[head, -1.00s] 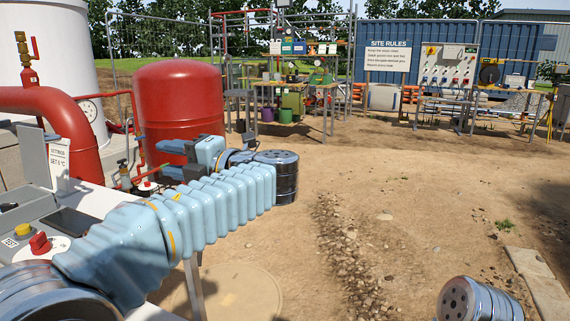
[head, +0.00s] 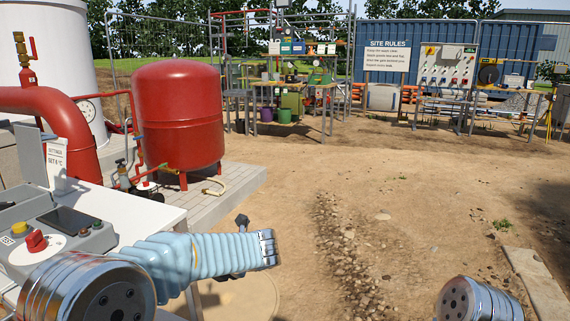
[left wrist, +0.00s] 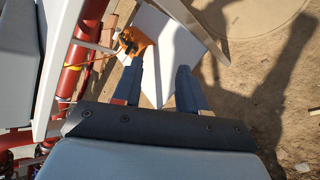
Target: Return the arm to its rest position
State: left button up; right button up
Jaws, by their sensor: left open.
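My left arm, in a pale blue sleeve, lies low at the lower left in the head view, past the front of the control panel (head: 75,240). Its gripper cannot be made out clearly there. In the left wrist view my left gripper (left wrist: 157,72) has its two dark blue fingers spread apart with nothing held between them. Pale panel edges and sunlit ground lie beyond the fingers. The control panel has a red knob (head: 37,241) and a yellow button (head: 19,228). My right gripper is out of view.
A red tank (head: 178,115) stands on a paved slab (head: 235,180) behind the arm. A large red pipe (head: 60,120) with a gauge (head: 88,110) is at the left. Open dirt (head: 420,210) fills the middle and right. A SITE RULES sign (head: 388,58) stands at the back.

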pick_arm(q)
jog(key=s+d+f+n+g+h, duration=0.2)
jog(key=s+f+n+h, duration=0.15)
jog(key=f, duration=0.55)
jog(key=s+d+f+n+g+h, duration=0.1)
jog(key=s+f+n+g+h, duration=0.1)
jog(key=s+f+n, duration=0.5)
jog(key=s+d+f+n+g+h, duration=0.2)
jog(key=s+f+h, duration=0.1)
jog(key=f, duration=0.9)
jog(key=s+d+f+n+h, duration=0.1)
jog(key=s+f+n, duration=0.4)
jog(key=n, duration=0.8)
jog(key=s+d+f+n+h, duration=0.1)
jog(key=s+f+n+h, duration=0.3)
jog(key=s+n, duration=0.6)
jog(key=f+n, duration=0.1)
jog(key=n, duration=0.2)
jog(key=shift+s+d, duration=0.3)
jog(key=shift+d, duration=0.05)
